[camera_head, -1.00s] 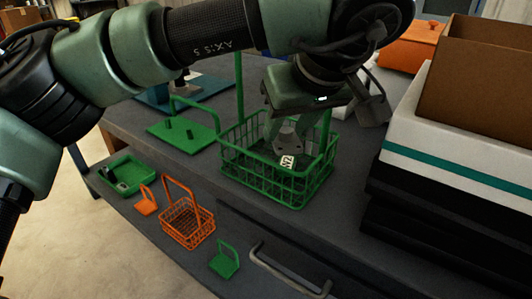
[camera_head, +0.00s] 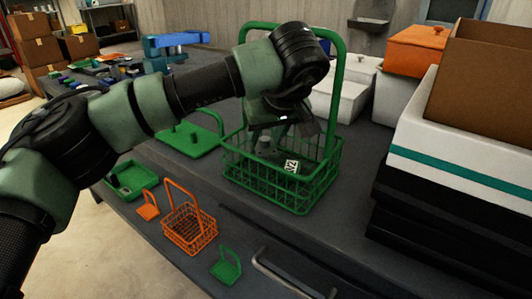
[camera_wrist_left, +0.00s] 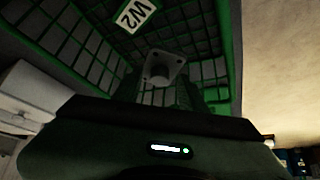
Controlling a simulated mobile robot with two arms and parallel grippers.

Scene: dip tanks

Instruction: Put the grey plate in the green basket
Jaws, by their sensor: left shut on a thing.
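The green basket (camera_head: 320,182) stands on the dark bench in the head view, its tall handle arching up behind my left arm. A white tag marked W2 (camera_head: 291,167) shows in it. My left gripper (camera_head: 268,138) points down at the basket's left part. It is shut on the small grey plate (camera_wrist_left: 165,66), which has holes near its corners. In the left wrist view the plate is between the fingers, with the basket's green mesh around and behind it. In the head view the plate is mostly hidden by the gripper; I cannot tell whether it touches the basket floor.
A small orange basket (camera_head: 189,232), a green tray (camera_head: 131,180) and a small green holder (camera_head: 226,266) stand along the bench's near side. A green rack (camera_head: 187,143) is left of the basket. Stacked boxes (camera_head: 440,165) crowd the right; white tanks (camera_head: 350,95) stand behind.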

